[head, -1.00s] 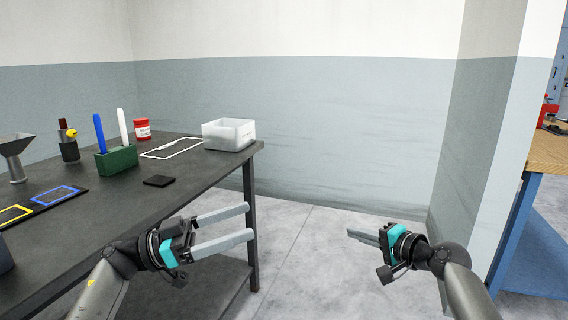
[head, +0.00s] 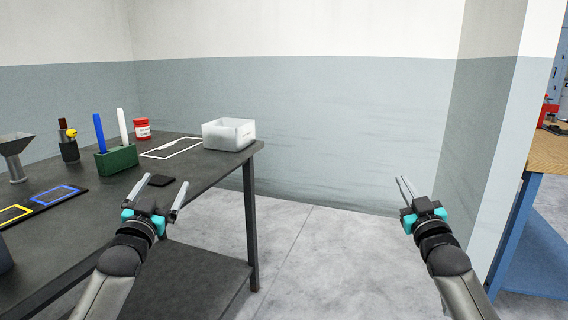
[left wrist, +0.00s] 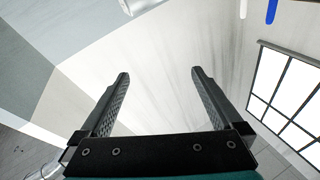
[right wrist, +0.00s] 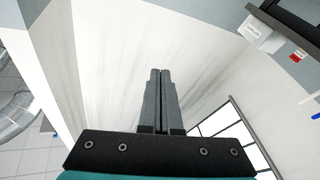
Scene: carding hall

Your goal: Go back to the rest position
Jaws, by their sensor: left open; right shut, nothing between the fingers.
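My left gripper (head: 163,188) is open and empty, with its fingers pointing up and away in front of the dark table's right part. In the left wrist view its two fingers (left wrist: 158,90) stand wide apart with nothing between them. My right gripper (head: 404,188) is shut and empty over the open floor to the right of the table, its fingers pointing up. In the right wrist view its fingers (right wrist: 160,95) lie together.
The dark table (head: 110,205) at left bears a white bin (head: 228,135), a green holder (head: 117,160) with blue and white sticks, a red-lidded jar (head: 142,130), a small black pad (head: 162,182) and a funnel (head: 15,155). A wooden bench (head: 547,152) stands right. Floor between is clear.

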